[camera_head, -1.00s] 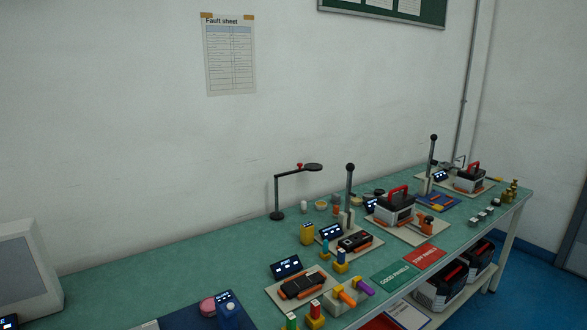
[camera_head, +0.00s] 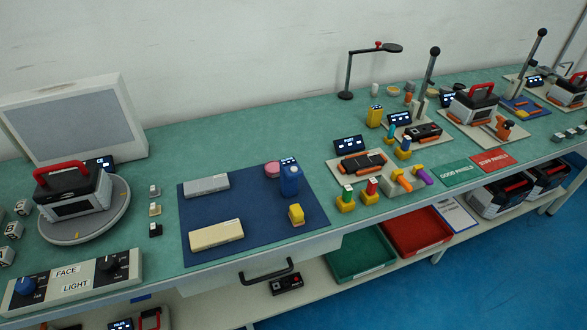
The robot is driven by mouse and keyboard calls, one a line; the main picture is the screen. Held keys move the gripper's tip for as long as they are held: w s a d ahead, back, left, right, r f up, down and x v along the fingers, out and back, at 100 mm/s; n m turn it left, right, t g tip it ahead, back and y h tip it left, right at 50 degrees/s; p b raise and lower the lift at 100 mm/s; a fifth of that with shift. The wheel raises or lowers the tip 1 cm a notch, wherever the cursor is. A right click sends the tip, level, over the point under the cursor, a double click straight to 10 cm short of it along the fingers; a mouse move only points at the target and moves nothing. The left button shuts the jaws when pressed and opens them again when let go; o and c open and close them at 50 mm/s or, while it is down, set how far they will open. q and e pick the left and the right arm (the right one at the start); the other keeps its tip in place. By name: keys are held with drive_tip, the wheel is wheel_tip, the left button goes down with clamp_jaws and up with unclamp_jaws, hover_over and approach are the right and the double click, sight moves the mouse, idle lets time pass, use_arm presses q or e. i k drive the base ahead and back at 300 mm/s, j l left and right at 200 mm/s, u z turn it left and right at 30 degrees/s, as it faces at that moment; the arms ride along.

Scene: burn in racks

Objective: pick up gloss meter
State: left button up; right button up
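No item carries a readable gloss meter label, so I cannot tell for sure which one it is. A small black device with red marks (camera_head: 287,284) lies on the lower shelf below the drawer handle. Another flat black device (camera_head: 422,132) sits on a pale plate at the back right of the bench. A black piece with orange edges (camera_head: 362,163) lies on a pale plate by a lit display (camera_head: 350,144). Neither of my grippers is in view.
A grey box with a red handle (camera_head: 73,192) stands on a round turntable (camera_head: 110,222) at left, before a grey light panel (camera_head: 75,115). A control box (camera_head: 75,282) is at the front left. Green (camera_head: 358,250) and red (camera_head: 415,232) trays sit below the bench.

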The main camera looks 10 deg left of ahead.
sight(291, 182)
drive_tip(key=k+l, duration=0.1)
drive_tip(key=l, duration=0.35)
drive_tip(key=k+l, duration=0.1)
drive_tip(key=l, duration=0.35)
drive_tip(key=k+l, duration=0.15)
drive_tip(key=l, duration=0.3)
drive_tip(key=k+l+u, duration=0.1)
drive_tip(key=l, duration=0.35)
drive_tip(key=k+l, duration=0.15)
drive_tip(key=l, duration=0.3)
